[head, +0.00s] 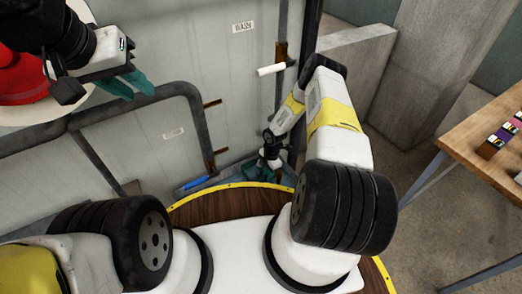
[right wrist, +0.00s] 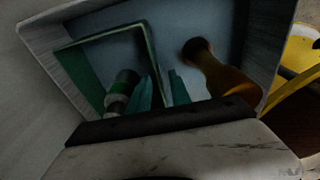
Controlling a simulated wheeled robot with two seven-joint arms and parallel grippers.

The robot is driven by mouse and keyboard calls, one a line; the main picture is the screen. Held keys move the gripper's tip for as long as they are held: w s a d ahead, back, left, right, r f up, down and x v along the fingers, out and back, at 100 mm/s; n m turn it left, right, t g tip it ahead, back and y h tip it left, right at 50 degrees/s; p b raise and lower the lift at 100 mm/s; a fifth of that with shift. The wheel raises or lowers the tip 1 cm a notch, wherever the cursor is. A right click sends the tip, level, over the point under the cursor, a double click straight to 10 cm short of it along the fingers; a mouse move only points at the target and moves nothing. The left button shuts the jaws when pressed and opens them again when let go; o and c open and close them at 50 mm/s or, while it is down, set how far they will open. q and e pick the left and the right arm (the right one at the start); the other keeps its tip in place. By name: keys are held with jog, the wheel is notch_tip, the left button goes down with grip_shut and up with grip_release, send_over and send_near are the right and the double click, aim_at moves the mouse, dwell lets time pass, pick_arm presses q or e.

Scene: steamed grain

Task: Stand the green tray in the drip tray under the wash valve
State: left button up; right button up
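The green tray (right wrist: 88,75) shows in the right wrist view as a rectangular frame, tilted in the picture, inside a grey-walled box that looks like the drip tray (right wrist: 45,42). My right gripper (right wrist: 162,82) has its teal fingers close together on either side of the tray's right edge, and they look closed on it. In the head view my right gripper (head: 268,163) is low by the wall, with teal green around it. The wash valve's white handle (head: 271,70) is on the wall above. My left gripper (head: 126,86) is at upper left, nothing visible in it; its finger gap is unclear.
A brown-orange pipe (right wrist: 212,68) stands inside the box, right of my fingers. A dark cylinder with a green band (right wrist: 122,90) is left of them. A blue item (head: 196,183) lies low by the wall. A wooden table (head: 470,140) is at right.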

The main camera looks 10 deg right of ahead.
jog(key=shift+s, duration=0.1)
jog(key=r, duration=0.5)
jog(key=d+r, duration=0.1)
jog(key=r, duration=0.1)
jog(key=shift+w+r, duration=0.2)
jog(key=shift+r, duration=0.2)
jog(key=shift+c, duration=0.2)
dwell(0.8)
